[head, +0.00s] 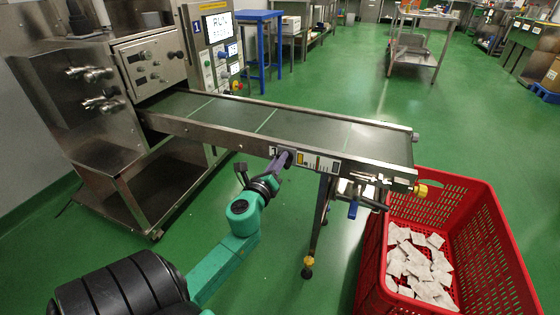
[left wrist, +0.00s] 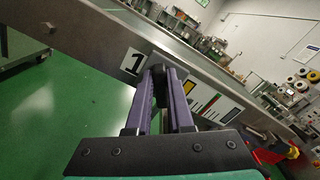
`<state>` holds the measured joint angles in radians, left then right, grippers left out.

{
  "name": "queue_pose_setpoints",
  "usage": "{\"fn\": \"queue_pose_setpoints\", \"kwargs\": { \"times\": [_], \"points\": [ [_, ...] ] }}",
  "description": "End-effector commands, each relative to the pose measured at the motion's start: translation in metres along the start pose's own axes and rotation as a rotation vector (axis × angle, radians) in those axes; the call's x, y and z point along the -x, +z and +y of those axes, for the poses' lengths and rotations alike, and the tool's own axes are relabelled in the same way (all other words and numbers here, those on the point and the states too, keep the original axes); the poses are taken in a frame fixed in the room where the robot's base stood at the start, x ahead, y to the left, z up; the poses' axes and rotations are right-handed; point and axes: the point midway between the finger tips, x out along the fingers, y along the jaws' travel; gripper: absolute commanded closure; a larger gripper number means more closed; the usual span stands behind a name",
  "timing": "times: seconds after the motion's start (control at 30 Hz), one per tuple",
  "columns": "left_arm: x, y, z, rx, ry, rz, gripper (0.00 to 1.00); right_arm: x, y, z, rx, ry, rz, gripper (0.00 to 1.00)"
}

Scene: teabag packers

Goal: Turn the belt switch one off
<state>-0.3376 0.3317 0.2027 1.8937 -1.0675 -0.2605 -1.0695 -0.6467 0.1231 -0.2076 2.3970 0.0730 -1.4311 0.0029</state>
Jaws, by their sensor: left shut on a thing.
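The conveyor belt (head: 340,133) runs from the steel machine toward the red crate, with a steel side rail facing me. Beside the label is the belt switch, a dark knob (left wrist: 159,84), mostly hidden by my fingers. My left gripper (head: 283,157) reaches the rail from below. In the left wrist view its purple fingers (left wrist: 163,88) are shut on the knob, one on each side. Which way the knob is turned cannot be seen. My right gripper is not in view.
A red crate (head: 490,235) with several white teabags (head: 420,262) stands below the belt's right end. A steel machine (head: 90,85) with a control panel is at the left. A belt leg (head: 320,215) stands right of my arm.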

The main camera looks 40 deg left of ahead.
Motion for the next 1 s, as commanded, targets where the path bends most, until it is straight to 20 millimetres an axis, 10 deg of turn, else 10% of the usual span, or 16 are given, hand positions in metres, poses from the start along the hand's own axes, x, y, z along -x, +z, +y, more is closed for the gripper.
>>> {"fn": "queue_pose_setpoints", "kwargs": {
  "times": [1.0],
  "points": [
    [0.000,-0.006,0.011,0.865,0.004,0.001,1.00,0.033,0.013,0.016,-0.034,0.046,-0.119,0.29]
  ]
}}
